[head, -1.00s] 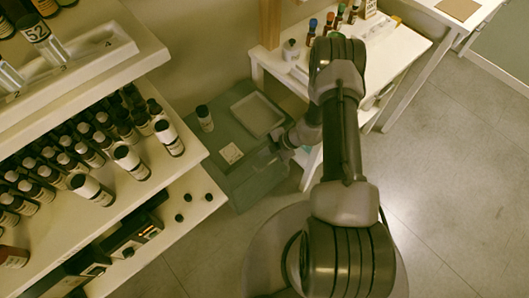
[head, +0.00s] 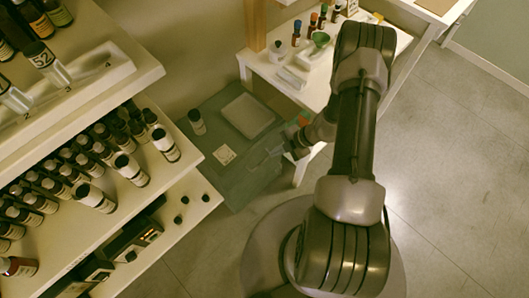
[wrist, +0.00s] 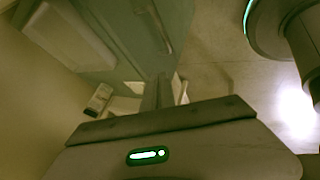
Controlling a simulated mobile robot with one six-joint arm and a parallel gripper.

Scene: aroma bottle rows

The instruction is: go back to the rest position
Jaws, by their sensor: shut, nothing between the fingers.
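My gripper (head: 270,152) points down and left over the front of a grey-green cabinet top in the head view. In the wrist view its fingers (wrist: 158,92) are together, with nothing held between them. My arm is folded above my base, its upper part reaching toward the white table at the back. A bottle with a dark cap (head: 196,121) stands upright on the cabinet top, left of my gripper and apart from it.
The grey-green cabinet (head: 205,142) bears a pale tray (head: 248,115) and a small white label (head: 223,155). A shelf (head: 178,190) with rows of bottles stands at left. Open floor (head: 450,170) lies at right.

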